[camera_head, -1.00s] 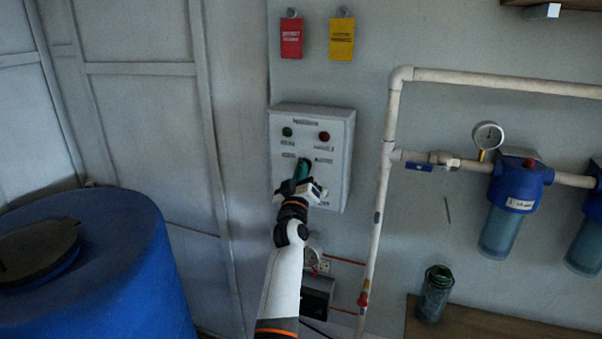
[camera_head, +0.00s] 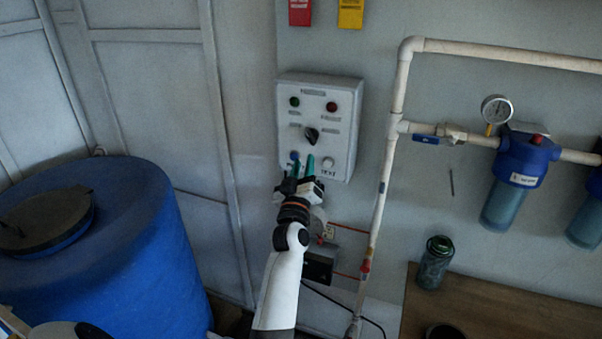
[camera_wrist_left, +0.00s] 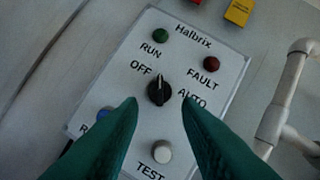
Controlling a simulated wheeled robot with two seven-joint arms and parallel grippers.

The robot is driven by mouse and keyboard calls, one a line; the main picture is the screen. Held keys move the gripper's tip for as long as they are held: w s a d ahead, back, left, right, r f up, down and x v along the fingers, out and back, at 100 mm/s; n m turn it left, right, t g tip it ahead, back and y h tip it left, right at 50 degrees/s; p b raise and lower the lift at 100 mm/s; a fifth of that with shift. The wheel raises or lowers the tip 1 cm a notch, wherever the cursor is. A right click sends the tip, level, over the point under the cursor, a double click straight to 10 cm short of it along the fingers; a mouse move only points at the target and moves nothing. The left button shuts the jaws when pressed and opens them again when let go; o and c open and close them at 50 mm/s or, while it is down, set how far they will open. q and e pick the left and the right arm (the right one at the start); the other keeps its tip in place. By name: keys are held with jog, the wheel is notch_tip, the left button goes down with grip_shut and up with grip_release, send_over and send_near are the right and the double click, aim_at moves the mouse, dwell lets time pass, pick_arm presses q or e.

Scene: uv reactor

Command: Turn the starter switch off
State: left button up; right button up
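The starter switch (camera_head: 311,135) is a black rotary knob in the middle of a pale control box (camera_head: 343,120) on the wall. In the left wrist view the knob (camera_wrist_left: 158,91) has its white mark pointing up in the picture, nearer the OFF label than the AUTO label. My left gripper (camera_head: 303,160) is in front of the box's lower part, below the knob in the head view. Its two green fingers are apart with nothing between them; they also frame the left wrist view (camera_wrist_left: 160,115). My right gripper is not in view.
The box also carries a green lamp (camera_wrist_left: 160,35), a red lamp (camera_wrist_left: 211,63) and a white TEST button (camera_wrist_left: 161,150). A white pipe (camera_head: 384,190) runs close to its right. A blue barrel (camera_head: 130,240) stands left; a wooden bench (camera_head: 490,305) is lower right.

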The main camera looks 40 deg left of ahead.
pick_arm(q)
jog(key=v, duration=0.3)
jog(key=shift+s+d+f, duration=0.15)
jog(key=shift+s+d, duration=0.05)
jog(key=shift+s, duration=0.15)
